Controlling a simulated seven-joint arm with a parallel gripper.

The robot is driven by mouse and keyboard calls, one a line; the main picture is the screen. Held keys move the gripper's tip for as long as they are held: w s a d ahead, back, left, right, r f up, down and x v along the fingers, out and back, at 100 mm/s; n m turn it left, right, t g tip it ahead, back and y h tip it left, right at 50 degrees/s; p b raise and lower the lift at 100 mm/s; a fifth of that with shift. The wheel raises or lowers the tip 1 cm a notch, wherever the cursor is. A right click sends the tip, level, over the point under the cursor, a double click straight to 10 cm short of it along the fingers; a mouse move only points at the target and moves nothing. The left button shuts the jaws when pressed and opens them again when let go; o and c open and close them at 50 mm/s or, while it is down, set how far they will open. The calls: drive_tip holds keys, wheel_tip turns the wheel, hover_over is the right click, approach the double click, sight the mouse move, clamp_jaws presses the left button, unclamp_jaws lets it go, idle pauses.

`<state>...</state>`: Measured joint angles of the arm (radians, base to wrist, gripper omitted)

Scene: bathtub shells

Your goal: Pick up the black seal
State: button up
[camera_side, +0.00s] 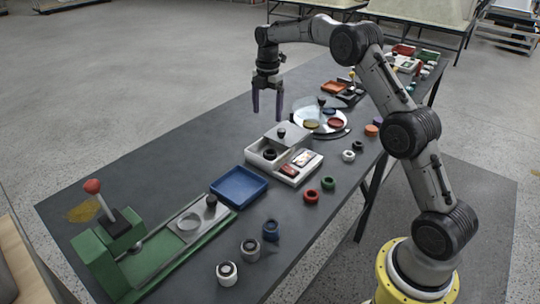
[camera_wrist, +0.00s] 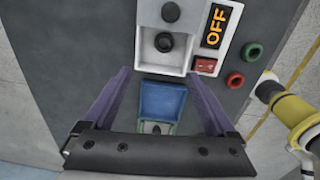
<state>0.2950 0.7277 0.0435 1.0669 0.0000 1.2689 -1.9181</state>
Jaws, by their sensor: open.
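A black seal (camera_side: 270,154), a small dark ring, sits in the open compartment of a white box (camera_side: 252,160). It also shows in the wrist view (camera_wrist: 163,42), up ahead between my finger lines. The box's sliding lid (camera_side: 294,134) with a black knob stands behind the compartment, pulled back. My gripper (camera_side: 267,108), with two long purple fingers, is open and empty. It hangs in the air above and behind the box in the side view, apart from the seal. In the wrist view the fingers (camera_wrist: 158,72) point toward the box and a blue tray.
The blue tray (camera_side: 238,198) lies left of the box. A green press (camera_side: 100,252) with a red-knobbed lever stands at the near left. Red (camera_side: 312,196) and green (camera_side: 328,183) rings lie right of the box. The box's display (camera_wrist: 215,27) reads OFF, beside a red switch (camera_wrist: 205,66).

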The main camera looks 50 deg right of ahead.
hover_over(270, 152)
wheel_tip(270, 152, down, 10)
drive_tip(key=shift+s+a+r, duration=0.15)
drive_tip(key=shift+f, duration=3.05)
drive_tip(key=c, duration=1.4)
drive_tip(key=shift+r, duration=0.15)
